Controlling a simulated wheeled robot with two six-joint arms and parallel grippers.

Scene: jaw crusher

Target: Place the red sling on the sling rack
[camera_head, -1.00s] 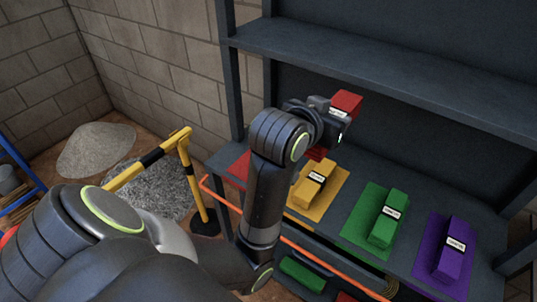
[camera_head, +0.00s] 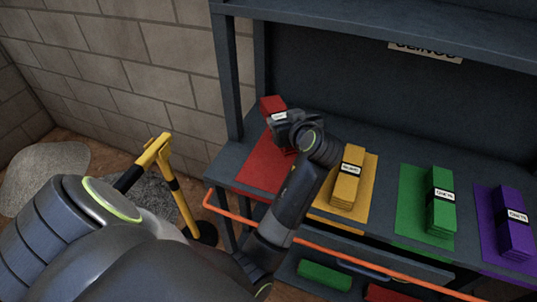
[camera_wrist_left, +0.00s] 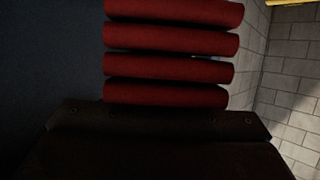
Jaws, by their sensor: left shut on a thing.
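The red sling (camera_head: 272,104) is a folded red bundle with a white label. My left gripper (camera_head: 287,122) is shut on it, at the back left of the sling rack (camera_head: 232,158). The red patch (camera_head: 262,167) on the rack's shelf lies under and in front of the sling. I cannot tell whether the sling touches the shelf. In the left wrist view the red sling (camera_wrist_left: 172,52) shows as stacked folds just beyond the gripper's dark body. The fingers hide part of the sling. My right gripper is not in view.
A yellow sling (camera_head: 347,178), a green sling (camera_head: 441,203) and a purple sling (camera_head: 512,226) lie on matching patches to the right. A rack post (camera_head: 228,80) stands left of the red patch. An orange rail (camera_head: 330,252) runs along the front. An upper shelf (camera_head: 390,22) hangs above.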

